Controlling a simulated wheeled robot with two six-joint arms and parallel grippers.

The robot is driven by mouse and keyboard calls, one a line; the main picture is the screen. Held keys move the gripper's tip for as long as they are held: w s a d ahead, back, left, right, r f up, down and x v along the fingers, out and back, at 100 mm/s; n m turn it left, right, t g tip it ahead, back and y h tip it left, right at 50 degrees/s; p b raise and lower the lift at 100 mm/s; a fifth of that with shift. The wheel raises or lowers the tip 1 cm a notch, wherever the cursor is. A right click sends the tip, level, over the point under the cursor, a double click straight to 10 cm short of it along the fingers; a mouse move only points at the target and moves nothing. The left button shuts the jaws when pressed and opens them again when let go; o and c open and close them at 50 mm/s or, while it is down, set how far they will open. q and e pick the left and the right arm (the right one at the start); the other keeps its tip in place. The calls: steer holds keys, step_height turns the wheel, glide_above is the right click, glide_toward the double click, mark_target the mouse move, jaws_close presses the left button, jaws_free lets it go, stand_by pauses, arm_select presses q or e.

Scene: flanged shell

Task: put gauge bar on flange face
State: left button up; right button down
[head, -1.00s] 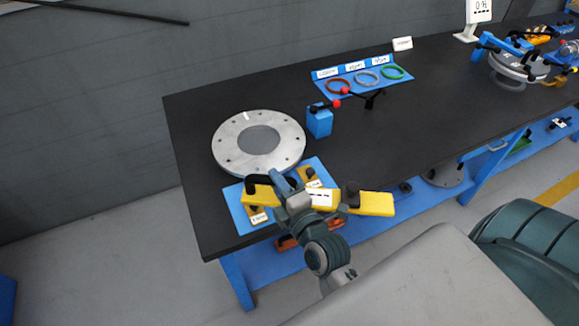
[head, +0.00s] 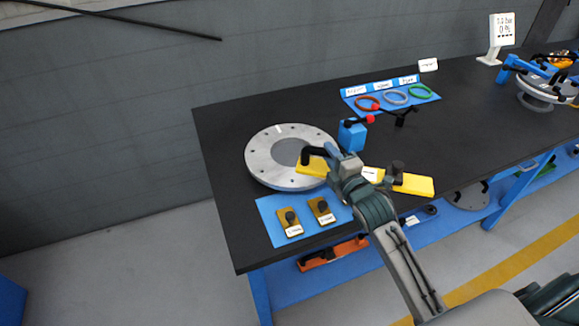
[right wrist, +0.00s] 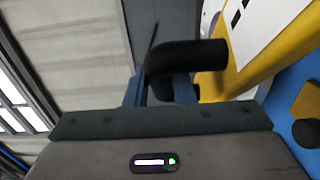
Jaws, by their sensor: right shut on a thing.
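The gauge bar (head: 414,184) is a long yellow bar with a white label and a black handle near each end. My right gripper (head: 331,160) is shut on its left black handle. The right wrist view shows the blue fingers (right wrist: 160,89) around that bent black handle (right wrist: 195,56), with the yellow bar (right wrist: 262,40) beside it. The grey flange (head: 262,157), a round disc with bolt holes and a darker centre, lies on the black bench. In the head view the bar's left end overlaps the flange's right side; whether it touches cannot be told. My left gripper is out of view.
A blue mat (head: 268,209) with two small knobbed brass-coloured blocks (head: 289,222) lies in front of the flange. A blue block with a red-tipped lever (head: 352,134) stands right of the flange. Coloured rings on a blue tray (head: 393,96) lie behind. The bench's left end is clear.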

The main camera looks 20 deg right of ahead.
steer(key=w+a+f+p, duration=0.1)
steer(key=w+a, duration=0.1)
steer(key=a, duration=0.2)
steer(key=w+a+f+p, duration=0.1)
steer(key=w+a+p, duration=0.1)
steer(key=w+a, duration=0.1)
steer(key=w+a+f+p, duration=0.1)
steer(key=w+a+f, duration=0.1)
steer(key=a, duration=0.2)
steer(key=shift+w+a, duration=0.3)
steer(key=shift+w, duration=0.1)
steer(key=shift+f, duration=0.25)
steer(key=shift+f, duration=0.2)
steer(key=c, duration=1.2)
jaws_free()
steer(key=shift+c, duration=0.2)
